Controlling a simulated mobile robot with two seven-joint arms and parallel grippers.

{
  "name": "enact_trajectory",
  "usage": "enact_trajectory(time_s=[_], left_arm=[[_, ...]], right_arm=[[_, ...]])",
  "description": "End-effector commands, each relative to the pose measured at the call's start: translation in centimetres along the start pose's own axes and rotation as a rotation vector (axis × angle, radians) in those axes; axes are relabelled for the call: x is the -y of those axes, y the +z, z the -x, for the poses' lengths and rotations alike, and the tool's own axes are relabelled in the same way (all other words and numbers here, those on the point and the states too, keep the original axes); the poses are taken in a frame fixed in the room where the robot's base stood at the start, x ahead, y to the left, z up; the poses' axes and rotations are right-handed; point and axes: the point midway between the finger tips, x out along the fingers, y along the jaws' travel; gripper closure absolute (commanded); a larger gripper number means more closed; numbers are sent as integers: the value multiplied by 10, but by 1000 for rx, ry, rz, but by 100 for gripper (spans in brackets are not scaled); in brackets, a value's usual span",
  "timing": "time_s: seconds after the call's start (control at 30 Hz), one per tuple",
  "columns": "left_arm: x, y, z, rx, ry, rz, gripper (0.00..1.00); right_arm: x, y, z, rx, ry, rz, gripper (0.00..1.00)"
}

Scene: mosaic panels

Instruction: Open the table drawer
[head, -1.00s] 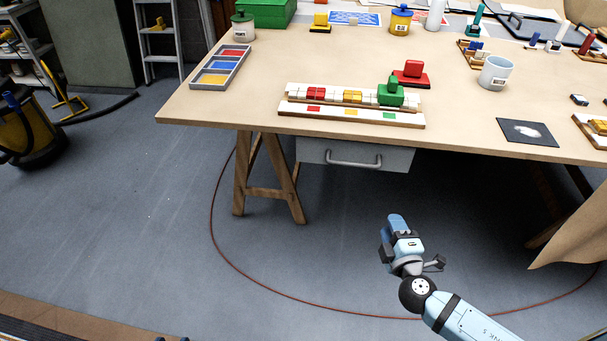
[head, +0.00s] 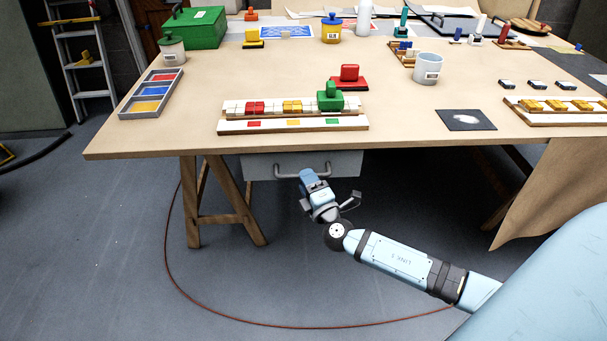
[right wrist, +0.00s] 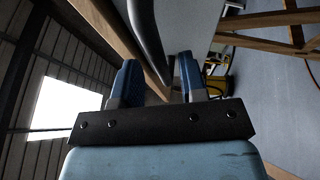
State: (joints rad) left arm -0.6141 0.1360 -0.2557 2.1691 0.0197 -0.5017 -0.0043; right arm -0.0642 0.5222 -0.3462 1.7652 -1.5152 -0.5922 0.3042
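The grey drawer (head: 346,163) hangs under the front edge of the table and looks shut. Its grey bar handle (head: 284,176) runs across the front, partly hidden by my right gripper (head: 307,176). In the right wrist view, the two blue fingers of my right gripper (right wrist: 157,82) are apart. The handle (right wrist: 148,40) passes between them in the picture, and the drawer front (right wrist: 185,25) shows beyond. I cannot tell whether a finger touches the handle. My left gripper is in neither current view.
The wooden table (head: 190,135) carries a mosaic strip (head: 235,108), a green block tool (head: 340,101), a sorting tray (head: 130,109) and a white mug (head: 428,68). A trestle leg (head: 192,205) stands left of the drawer. The floor in front is clear apart from a thin red cable (head: 215,312).

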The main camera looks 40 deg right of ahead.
Motion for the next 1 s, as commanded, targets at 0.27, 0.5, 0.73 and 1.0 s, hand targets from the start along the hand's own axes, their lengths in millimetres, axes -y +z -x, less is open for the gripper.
enact_trajectory(time_s=[0.27,0.5,0.73,1.0], left_arm=[[1,-1,0,2,-2,-2,57],[1,0,0,2,-2,-2,57],[1,0,0,2,-2,-2,57],[0,1,0,2,-2,-1,57]], right_arm=[[0,0,-22,0,-1,0,61],[1,0,-22,0,-1,-1,61],[1,0,-22,0,-1,-1,100],[1,0,-22,0,-1,-1,100]])
